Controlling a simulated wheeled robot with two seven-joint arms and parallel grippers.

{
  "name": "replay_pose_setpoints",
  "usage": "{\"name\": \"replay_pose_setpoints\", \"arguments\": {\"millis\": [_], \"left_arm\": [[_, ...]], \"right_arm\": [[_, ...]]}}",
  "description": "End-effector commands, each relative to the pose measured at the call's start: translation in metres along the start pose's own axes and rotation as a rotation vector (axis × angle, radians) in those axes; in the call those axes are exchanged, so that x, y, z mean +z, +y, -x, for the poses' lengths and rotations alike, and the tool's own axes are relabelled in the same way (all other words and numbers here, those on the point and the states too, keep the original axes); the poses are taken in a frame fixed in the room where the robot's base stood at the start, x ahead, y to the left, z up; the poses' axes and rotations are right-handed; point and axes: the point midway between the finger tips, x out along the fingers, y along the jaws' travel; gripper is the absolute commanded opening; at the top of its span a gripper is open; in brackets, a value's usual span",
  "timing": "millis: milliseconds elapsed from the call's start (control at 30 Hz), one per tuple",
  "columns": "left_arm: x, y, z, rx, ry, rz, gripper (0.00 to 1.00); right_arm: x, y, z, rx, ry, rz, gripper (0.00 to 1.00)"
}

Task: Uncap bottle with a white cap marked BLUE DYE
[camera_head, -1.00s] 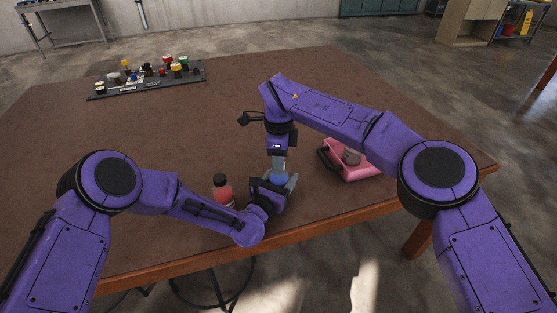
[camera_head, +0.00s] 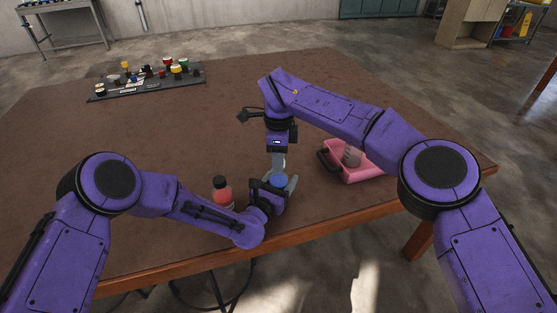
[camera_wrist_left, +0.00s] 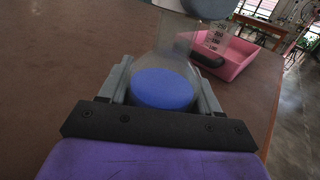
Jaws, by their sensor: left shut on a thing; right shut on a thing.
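A clear bottle with blue liquid (camera_head: 281,181) stands near the table's front edge. My left gripper (camera_head: 274,187) is shut around its lower body from the side. In the left wrist view the blue liquid (camera_wrist_left: 163,88) shows between the two fingers, with the clear wall rising above it. My right gripper (camera_head: 279,165) comes down from above and is shut at the bottle's top. A pale piece, seemingly the white cap (camera_wrist_left: 209,6), shows at the top edge of the left wrist view. The label is not readable, and I cannot tell whether the cap is loose.
A red bottle with a black cap (camera_head: 222,192) stands just left of my left gripper. A pink tray (camera_head: 360,174) holding a clear beaker (camera_head: 351,156) is to the right. The table's middle is clear.

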Motion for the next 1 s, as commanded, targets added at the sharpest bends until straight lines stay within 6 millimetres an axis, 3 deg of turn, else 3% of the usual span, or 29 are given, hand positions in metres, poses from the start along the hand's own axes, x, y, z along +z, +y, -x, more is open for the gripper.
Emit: {"name": "replay_pose_setpoints", "arguments": {"millis": [500,800,1000], "left_arm": [[0.001,0.0,0.0,0.001,-0.001,0.0,0.0],[0.001,0.0,0.0,0.001,-0.001,0.0,0.0],[0.001,0.0,0.0,0.001,-0.001,0.0,0.0]], "right_arm": [[0.001,0.001,0.008,0.002,0.0,0.002,0.0],[0.001,0.0,0.045,0.0,0.0,0.0,0.0],[0.001,0.001,0.047,0.003,0.0,0.001,0.0]]}}
